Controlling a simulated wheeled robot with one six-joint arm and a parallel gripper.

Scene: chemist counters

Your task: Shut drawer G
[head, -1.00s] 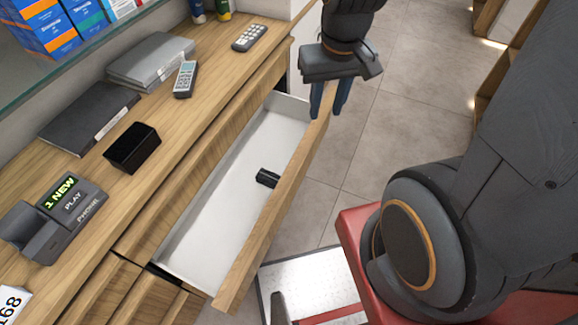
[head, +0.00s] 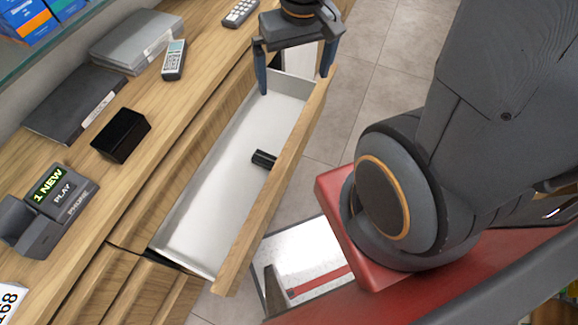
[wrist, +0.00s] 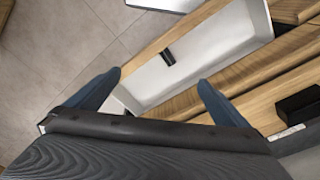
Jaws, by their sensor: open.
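One drawer (head: 205,205) stands open from the wooden counter, with a white inside and a wooden front board (head: 272,190). No letter shows on it, so I cannot read whether it is G. It also shows in the wrist view (wrist: 205,50). My gripper (head: 295,78) is open and empty at the drawer's far end. Its left finger is over the white inside and its right finger is by the far end of the front board. I cannot tell whether either finger touches. A small black object (head: 263,159) lies inside the drawer, against the front board.
The counter top holds a phone with a lit display (head: 50,205), a black box (head: 121,135), a dark folder (head: 72,103), grey binders (head: 135,40) and a remote (head: 174,60). Tiled floor (head: 385,75) lies open beyond the drawer front. My red base is close by.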

